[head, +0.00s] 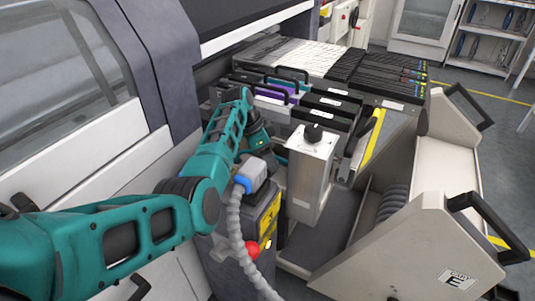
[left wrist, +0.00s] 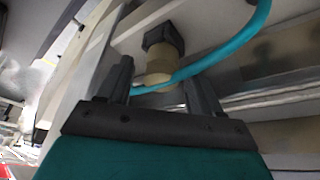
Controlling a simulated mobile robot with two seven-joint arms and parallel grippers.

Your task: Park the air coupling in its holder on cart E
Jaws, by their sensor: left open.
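The air coupling (left wrist: 160,62) is a brass-coloured cylinder with a dark collar at its far end. A teal hose (left wrist: 225,52) curves from its near end to the right. My left gripper (left wrist: 157,72) is open, with one dark finger on each side of the coupling's near end; I cannot tell whether they touch it. In the head view the left wrist (head: 258,138) reaches down behind my own arm, and its fingers and the coupling are hidden. Cart E (head: 400,235) stands at the right with its "E" label. I cannot make out its holder. My right gripper is not in view.
A metal box with a black knob (head: 312,165) stands upright right of my left arm. A grey corrugated hose (head: 240,240) with a blue-collared plug hangs nearby. Feeders (head: 300,95) fill the space behind. A machine wall (head: 150,60) bounds the left side. Open floor lies at far right.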

